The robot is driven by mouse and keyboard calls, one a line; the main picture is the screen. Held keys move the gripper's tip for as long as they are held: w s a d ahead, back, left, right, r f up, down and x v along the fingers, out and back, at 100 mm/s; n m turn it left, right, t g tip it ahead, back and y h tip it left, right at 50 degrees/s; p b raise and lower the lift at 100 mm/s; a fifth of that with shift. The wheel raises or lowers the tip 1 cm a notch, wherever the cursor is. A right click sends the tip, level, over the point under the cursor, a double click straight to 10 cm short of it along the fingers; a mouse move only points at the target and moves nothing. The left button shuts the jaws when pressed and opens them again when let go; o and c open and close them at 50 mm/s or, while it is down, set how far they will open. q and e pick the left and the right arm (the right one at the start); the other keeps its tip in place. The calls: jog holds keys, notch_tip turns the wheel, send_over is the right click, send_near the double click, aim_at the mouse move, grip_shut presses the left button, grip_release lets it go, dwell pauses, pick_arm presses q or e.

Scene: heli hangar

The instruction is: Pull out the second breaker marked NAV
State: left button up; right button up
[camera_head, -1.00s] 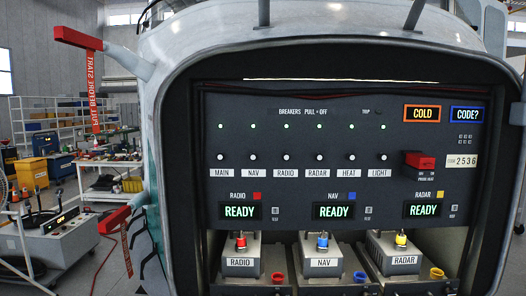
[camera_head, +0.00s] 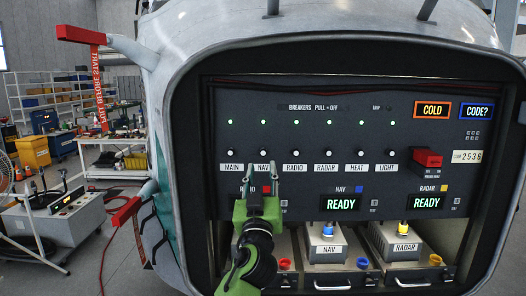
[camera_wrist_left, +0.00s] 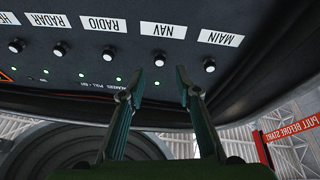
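The NAV breaker (camera_head: 263,153) is a white-tipped knob, second from the left in the row on the dark panel (camera_head: 400,140). Its white NAV label (camera_head: 263,168) is below it, and a green light shows above it. My left gripper (camera_head: 261,174) is in front of the panel, just below the knob, its fingers apart. In the left wrist view, the panel is upside down. There the open, empty fingers (camera_wrist_left: 160,78) point at the NAV knob (camera_wrist_left: 160,60), which appears centred just beyond their tips. I cannot tell whether they touch the panel. My right gripper is not in view.
The MAIN knob (camera_head: 228,153) and RADIO knob (camera_head: 295,153) stand close on either side. A red switch cover (camera_head: 427,158) is at the panel's right. Below are the boxes labelled NAV (camera_head: 328,248) and RADAR (camera_head: 403,246). My gripper and arm hide the RADIO display and box.

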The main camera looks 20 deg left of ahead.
aim_at(263, 154)
pick_arm(q)
jog(key=p+x, duration=0.1)
jog(key=x, duration=0.4)
jog(key=shift+w+a+r+p, duration=0.1)
jog(key=shift+w+p, duration=0.2)
jog(key=shift+p, duration=0.05)
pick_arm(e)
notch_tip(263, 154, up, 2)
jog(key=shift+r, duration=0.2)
pick_arm(q)
jog(key=shift+c, duration=0.5)
